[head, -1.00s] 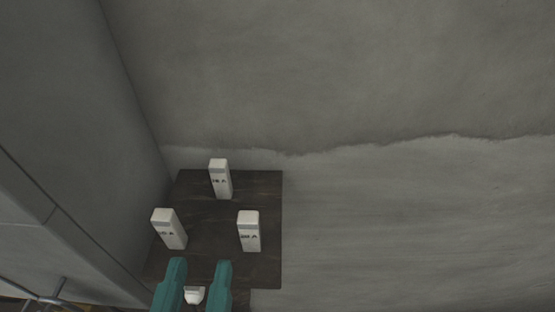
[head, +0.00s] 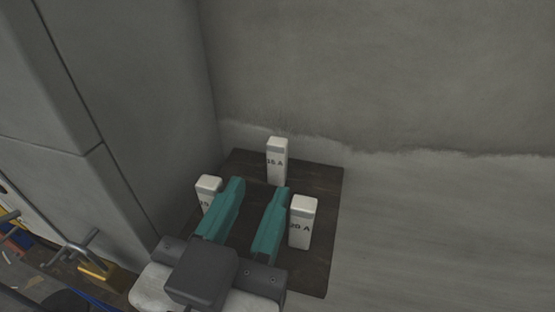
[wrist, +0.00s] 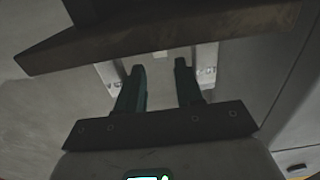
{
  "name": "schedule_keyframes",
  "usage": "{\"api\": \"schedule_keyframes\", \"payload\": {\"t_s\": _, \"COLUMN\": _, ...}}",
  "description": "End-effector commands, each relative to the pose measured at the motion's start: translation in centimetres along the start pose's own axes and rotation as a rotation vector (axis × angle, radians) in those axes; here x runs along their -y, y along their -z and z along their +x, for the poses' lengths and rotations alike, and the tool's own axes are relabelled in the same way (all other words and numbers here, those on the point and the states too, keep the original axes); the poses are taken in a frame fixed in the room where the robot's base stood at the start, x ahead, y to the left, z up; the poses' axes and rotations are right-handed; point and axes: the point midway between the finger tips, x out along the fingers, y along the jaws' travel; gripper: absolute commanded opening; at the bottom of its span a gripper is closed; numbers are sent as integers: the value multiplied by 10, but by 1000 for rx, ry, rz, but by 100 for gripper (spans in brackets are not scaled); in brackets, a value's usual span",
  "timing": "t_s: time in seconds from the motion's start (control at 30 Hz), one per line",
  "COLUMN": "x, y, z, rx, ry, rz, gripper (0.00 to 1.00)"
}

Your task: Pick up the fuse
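In the head view three white block-shaped fuses stand on a dark square board. The back fuse (head: 277,162) has a label I cannot read surely. The left fuse (head: 207,188) is partly covered by a finger, and the right fuse (head: 302,225) reads 20 A. My gripper (head: 258,187) has its two teal fingers spread over the board, between the left and right fuses, with the back fuse beyond the tips. It also shows open in the wrist view (wrist: 160,66), with no fuse clearly held. Whether the fingers touch any fuse is unclear.
The dark board (head: 325,185) sits against a grey wall (head: 400,80). A grey cabinet-like block (head: 140,90) stands close on the left. Coloured clutter and a yellow-based metal piece (head: 97,272) lie at lower left. The right side is clear.

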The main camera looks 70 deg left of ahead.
Motion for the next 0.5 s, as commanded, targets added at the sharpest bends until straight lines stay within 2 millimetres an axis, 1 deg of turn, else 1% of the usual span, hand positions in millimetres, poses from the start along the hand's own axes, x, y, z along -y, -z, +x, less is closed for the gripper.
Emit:
{"api": "schedule_keyframes", "payload": {"t_s": 0.2, "x": 0, "y": 2, "z": 31, "rx": 2, "ry": -2, "rz": 0, "gripper": 36}}
{"api": "schedule_keyframes", "payload": {"t_s": 0.3, "x": -1, "y": 1, "z": 43, "rx": 1, "ry": -3, "rz": 0, "gripper": 36}}
{"api": "schedule_keyframes", "payload": {"t_s": 0.4, "x": 0, "y": 0, "z": 50, "rx": 2, "ry": -1, "rz": 1, "gripper": 36}}
{"api": "schedule_keyframes", "payload": {"t_s": 0.5, "x": -1, "y": 0, "z": 52, "rx": 1, "ry": -1, "rz": 1, "gripper": 36}}
